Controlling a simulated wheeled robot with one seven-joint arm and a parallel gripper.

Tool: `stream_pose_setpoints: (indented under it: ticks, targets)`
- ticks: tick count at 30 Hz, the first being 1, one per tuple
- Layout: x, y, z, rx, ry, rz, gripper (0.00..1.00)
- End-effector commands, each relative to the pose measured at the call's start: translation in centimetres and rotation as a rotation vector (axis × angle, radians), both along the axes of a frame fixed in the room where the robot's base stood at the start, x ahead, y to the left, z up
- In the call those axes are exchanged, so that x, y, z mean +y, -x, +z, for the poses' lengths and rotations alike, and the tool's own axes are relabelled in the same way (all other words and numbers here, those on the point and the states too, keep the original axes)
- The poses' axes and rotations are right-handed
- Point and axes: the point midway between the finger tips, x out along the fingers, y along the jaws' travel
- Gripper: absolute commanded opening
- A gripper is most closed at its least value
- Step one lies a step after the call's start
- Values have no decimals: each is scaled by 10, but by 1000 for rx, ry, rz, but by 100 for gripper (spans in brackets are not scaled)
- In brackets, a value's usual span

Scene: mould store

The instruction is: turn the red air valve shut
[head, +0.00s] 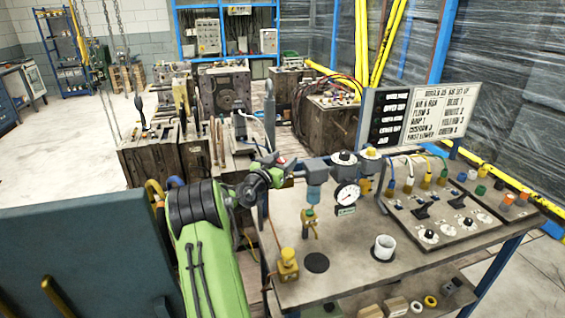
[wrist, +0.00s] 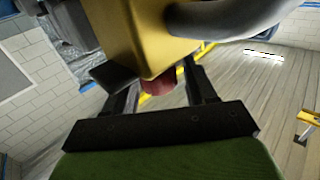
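The red valve handle (wrist: 158,84) shows in the wrist view as a small rounded red piece at the lower end of a large yellow body (wrist: 140,35). My gripper (wrist: 160,88) is open, with one dark finger on each side of the red handle and a visible gap at the right finger. Contact at the left finger cannot be told. In the head view a small red patch (head: 282,161) shows by my gripper (head: 287,171), left of the air unit on the bench. The wrist hides most of the valve there.
A sign (head: 419,113) stands behind. Heavy moulds (head: 224,88) stand close beyond my arm. A grey curved pipe (wrist: 225,18) crosses the wrist view.

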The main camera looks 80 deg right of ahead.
Motion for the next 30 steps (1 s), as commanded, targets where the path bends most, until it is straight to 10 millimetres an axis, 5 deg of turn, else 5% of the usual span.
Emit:
stream_pose_setpoints:
  ticks: [9, 21, 30]
  targets:
    - [2, -1, -1, 1, -1, 1, 60]
    - [69, -19, -2, 1, 0, 2, 60]
    - [73, -20, 0, 0, 0, 0, 60]
